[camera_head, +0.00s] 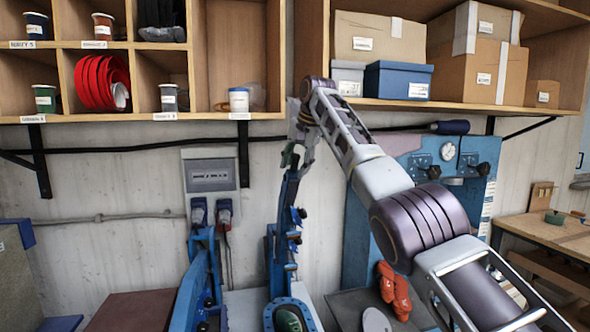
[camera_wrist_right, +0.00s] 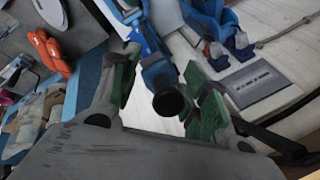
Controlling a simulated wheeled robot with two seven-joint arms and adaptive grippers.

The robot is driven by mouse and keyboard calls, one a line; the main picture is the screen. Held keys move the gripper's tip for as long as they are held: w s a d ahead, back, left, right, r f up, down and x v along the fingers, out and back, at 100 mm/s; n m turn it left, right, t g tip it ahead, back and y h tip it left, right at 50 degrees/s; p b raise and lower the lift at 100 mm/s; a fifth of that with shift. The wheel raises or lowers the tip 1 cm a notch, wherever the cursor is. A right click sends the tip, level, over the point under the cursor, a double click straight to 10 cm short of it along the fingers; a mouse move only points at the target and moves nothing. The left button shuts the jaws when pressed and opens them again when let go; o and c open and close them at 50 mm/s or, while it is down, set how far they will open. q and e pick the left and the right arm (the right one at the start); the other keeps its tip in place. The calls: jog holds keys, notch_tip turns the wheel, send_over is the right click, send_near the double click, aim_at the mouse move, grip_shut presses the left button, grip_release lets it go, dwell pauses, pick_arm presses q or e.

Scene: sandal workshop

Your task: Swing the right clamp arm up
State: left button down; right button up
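The right clamp arm (camera_head: 282,235) is blue and stands nearly upright in the head view, its top end by my right gripper (camera_head: 295,150). In the right wrist view my right gripper (camera_wrist_right: 163,108) has its green-padded fingers apart. A dark round knob (camera_wrist_right: 168,102) shows between them, with a pale gap on the left finger's side; contact on the other side is unclear. The blue clamp arm (camera_wrist_right: 150,42) runs behind the knob. A second blue clamp arm (camera_head: 203,275) stands to the left. My left gripper is not in view.
Shelves with boxes (camera_head: 398,80) and jars (camera_head: 239,100) hang close above my right gripper. A blue machine (camera_head: 425,160) stands to the right behind my right arm. Orange sandal-like pieces (camera_head: 394,290) lie below it. A grey wall panel (camera_head: 210,174) is at left.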

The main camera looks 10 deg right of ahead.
jog(key=v, duration=0.6)
jog(key=shift+s, duration=0.2)
jog(key=shift+d, duration=0.15)
dwell(0.6)
